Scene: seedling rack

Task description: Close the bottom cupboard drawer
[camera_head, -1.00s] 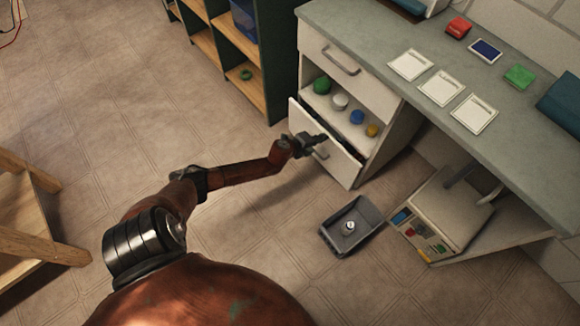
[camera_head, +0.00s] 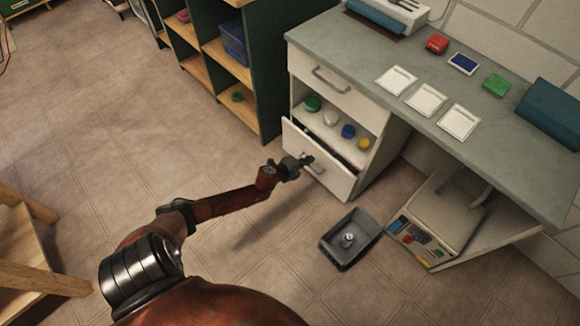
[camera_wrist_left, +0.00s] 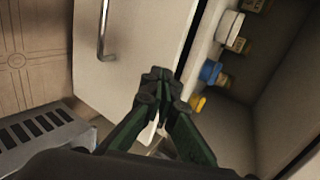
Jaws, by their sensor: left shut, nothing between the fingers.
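The bottom cupboard drawer (camera_head: 305,158) has a white front with a metal bar handle and stands partly pulled out, a dark gap showing behind its front. Its front also fills the upper left of the left wrist view (camera_wrist_left: 135,50), with the handle (camera_wrist_left: 104,28) left of the fingers. My left gripper (camera_head: 308,160) is shut and empty at the drawer front, near the handle in the head view. In the left wrist view its fingertips (camera_wrist_left: 158,78) are close to the front's edge; I cannot tell whether they touch it. My right gripper is not in view.
An open shelf above the drawer holds several coloured-lid jars (camera_head: 348,131). A wooden stand (camera_head: 30,262) is at left. Floor (camera_head: 110,130) left of the cupboard is clear.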

